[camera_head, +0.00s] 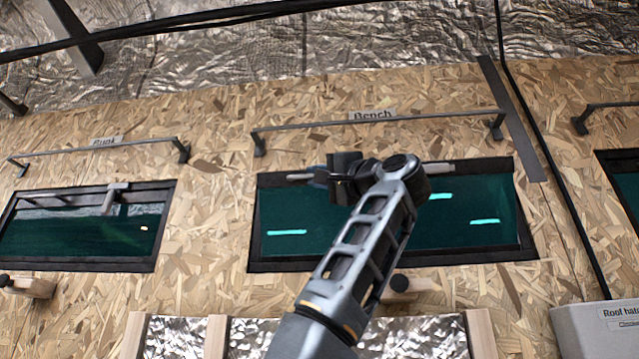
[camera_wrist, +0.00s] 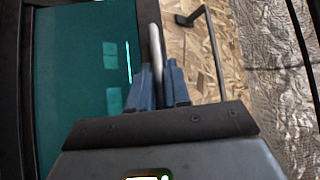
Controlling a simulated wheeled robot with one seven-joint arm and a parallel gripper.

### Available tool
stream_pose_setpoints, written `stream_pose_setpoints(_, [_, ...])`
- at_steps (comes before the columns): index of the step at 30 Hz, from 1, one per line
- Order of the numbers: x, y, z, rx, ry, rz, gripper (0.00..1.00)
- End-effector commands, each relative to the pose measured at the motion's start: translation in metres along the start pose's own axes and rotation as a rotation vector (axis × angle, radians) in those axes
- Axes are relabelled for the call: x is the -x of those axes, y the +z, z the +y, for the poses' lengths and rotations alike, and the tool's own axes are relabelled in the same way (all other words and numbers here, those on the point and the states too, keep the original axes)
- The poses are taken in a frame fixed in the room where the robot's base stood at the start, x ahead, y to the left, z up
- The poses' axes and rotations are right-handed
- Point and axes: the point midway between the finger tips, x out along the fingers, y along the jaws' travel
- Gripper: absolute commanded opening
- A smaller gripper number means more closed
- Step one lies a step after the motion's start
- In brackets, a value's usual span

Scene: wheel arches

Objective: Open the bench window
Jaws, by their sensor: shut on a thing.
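The bench window (camera_head: 465,215) has a dark green pane in a black frame, below a label reading "Bench" (camera_head: 372,115). Its pane also shows in the wrist view (camera_wrist: 75,70). The pane looks flush with its frame, though my arm covers its middle. A pale grey bar handle (camera_head: 440,167) runs along the window's top edge. My gripper (camera_wrist: 158,80) is shut on this bar (camera_wrist: 155,40), with one blue finger on each side. In the head view my gripper (camera_head: 318,175) is at the left part of the bar, partly hidden behind my wrist.
A dark rail (camera_head: 380,122) is fixed above the window. A round black knob on a wooden block (camera_head: 400,284) sits below it. The bunk window (camera_head: 90,228) is to the left, another window (camera_head: 625,180) to the right. A "Roof hatch" box (camera_head: 600,325) stands lower right.

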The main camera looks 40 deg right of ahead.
Motion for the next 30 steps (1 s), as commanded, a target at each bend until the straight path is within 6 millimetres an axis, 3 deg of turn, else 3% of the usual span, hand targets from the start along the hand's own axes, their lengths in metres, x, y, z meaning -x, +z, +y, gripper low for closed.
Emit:
stream_pose_setpoints(8, [0.0,-0.001,0.001,0.0,0.002,0.002,0.0])
stream_pose_setpoints(9, [0.0,-0.001,0.001,0.0,0.002,0.002,0.21])
stream_pose_setpoints(14, [0.0,-0.001,0.0,0.0,0.002,0.001,0.36])
stream_pose_setpoints(23, [0.003,0.0,0.0,0.0,0.0,0.001,0.36])
stream_pose_setpoints(30, [0.037,0.0,0.002,0.001,-0.001,0.003,0.36])
